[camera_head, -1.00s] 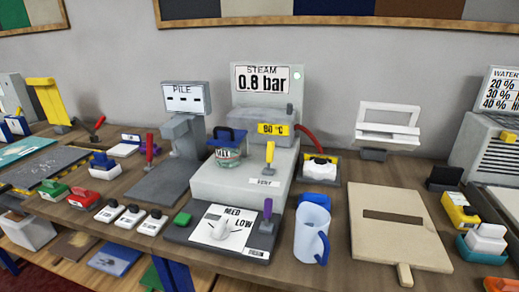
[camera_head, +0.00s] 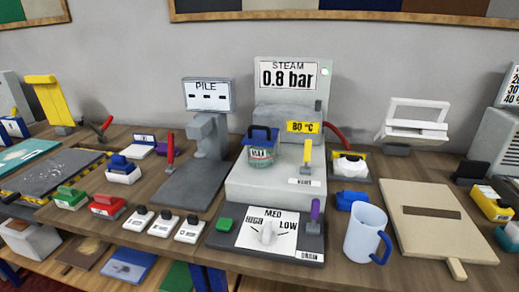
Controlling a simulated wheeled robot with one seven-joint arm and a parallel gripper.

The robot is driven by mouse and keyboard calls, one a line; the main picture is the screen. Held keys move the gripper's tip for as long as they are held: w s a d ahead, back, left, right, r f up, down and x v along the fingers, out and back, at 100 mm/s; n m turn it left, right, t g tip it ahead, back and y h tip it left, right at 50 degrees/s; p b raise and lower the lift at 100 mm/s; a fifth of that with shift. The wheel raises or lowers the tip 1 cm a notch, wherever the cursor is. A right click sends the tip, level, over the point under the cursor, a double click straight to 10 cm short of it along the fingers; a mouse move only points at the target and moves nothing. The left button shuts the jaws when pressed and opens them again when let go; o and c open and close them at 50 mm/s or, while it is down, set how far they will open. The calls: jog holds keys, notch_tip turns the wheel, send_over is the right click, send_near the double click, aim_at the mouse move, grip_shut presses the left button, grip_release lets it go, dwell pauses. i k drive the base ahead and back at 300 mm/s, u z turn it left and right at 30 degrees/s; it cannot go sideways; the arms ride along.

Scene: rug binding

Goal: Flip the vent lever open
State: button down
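The steam unit (camera_head: 240,187) is a pale grey box with a tall back panel reading "STEAM 0.8 bar" (camera_head: 287,74). A yellow lever (camera_head: 307,153) stands about upright on its top, right of the middle. A small white label (camera_head: 304,181) is on the front face below that lever; its word is too blurred to read surely now, but looked like "VENT" earlier. A jar with a blue lid (camera_head: 261,153) sits left of the lever. A yellow "80 °C" plate (camera_head: 303,127) is behind it. My gripper is in no view.
A grey press marked "PILE" (camera_head: 208,95) with a red lever (camera_head: 170,150) stands to the left.

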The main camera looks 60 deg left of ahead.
aim_at(308, 143)
jog(key=u, duration=1.05)
jog(key=i, duration=1)
